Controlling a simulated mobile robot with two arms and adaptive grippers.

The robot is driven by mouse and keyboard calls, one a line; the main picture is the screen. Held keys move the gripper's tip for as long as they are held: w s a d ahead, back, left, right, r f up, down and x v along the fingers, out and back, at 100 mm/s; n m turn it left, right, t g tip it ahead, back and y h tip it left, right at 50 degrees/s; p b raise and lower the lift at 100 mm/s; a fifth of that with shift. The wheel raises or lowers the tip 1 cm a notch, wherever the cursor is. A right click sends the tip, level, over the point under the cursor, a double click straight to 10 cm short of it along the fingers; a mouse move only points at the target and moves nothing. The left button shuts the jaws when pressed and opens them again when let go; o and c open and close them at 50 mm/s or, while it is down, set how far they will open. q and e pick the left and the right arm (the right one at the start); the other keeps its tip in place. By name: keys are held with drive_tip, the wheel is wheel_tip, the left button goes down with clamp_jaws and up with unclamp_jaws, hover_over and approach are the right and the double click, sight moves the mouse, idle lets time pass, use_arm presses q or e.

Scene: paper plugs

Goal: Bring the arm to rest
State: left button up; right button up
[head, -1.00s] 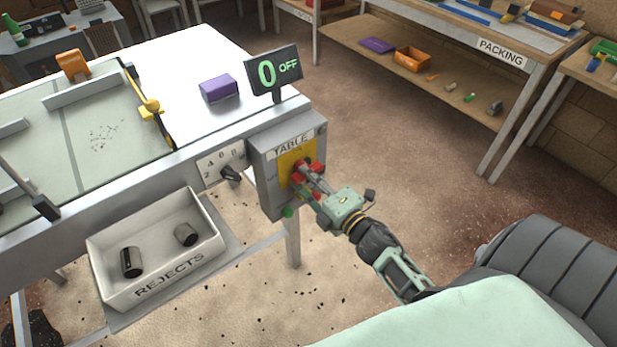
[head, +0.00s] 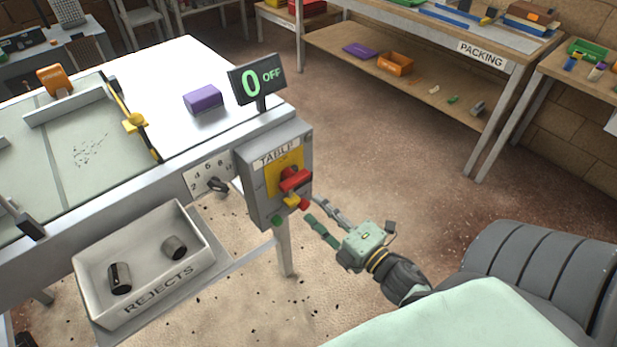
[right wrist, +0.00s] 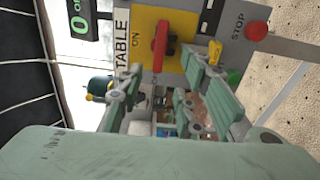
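My right gripper (head: 322,222) is open and empty, just to the right of the switch box (head: 277,182) and apart from it in the head view. The box is labelled TABLE and carries a red handle (head: 295,181) on a yellow plate. In the right wrist view the red handle (right wrist: 160,47) stands beyond the open fingers (right wrist: 165,95), with a red STOP button (right wrist: 257,31) to its right. The display (head: 257,82) above the box reads 0 OFF. My left gripper is not in view.
A dial (head: 217,184) is left of the box. A white REJECTS bin (head: 157,286) holds two dark cylinders below the table edge. A purple block (head: 203,99) lies on the white table top. The floor (head: 390,165) right of the box is clear.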

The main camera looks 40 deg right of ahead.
drive_tip(key=shift+s, duration=1)
drive_tip(key=s+a+f+m+g+h, duration=0.1)
drive_tip(key=s+f+m+g, duration=0.15)
drive_tip(key=f, duration=0.75)
drive_tip(key=s+a+f+m+g, duration=0.15)
drive_tip(key=f+m, duration=0.25)
drive_tip(key=f, duration=0.6)
drive_tip(key=s+a+f+m+g+h, duration=0.1)
drive_tip(key=s+f+m+g, duration=0.25)
drive_tip(key=f, duration=0.55)
drive_tip(key=s+a+f+m+g, duration=0.2)
drive_tip(key=s+f+m+g, duration=0.1)
drive_tip(key=s+f, duration=0.6)
drive_tip(key=s+a+f+m+g, duration=0.3)
drive_tip(key=s+f+g, duration=0.3)
drive_tip(key=s+f, duration=0.4)
drive_tip(key=s, duration=0.6)
drive_tip(key=shift+a+m+y, duration=0.15)
drive_tip(key=shift+m+y, duration=0.15)
drive_tip(key=shift+y, duration=0.1)
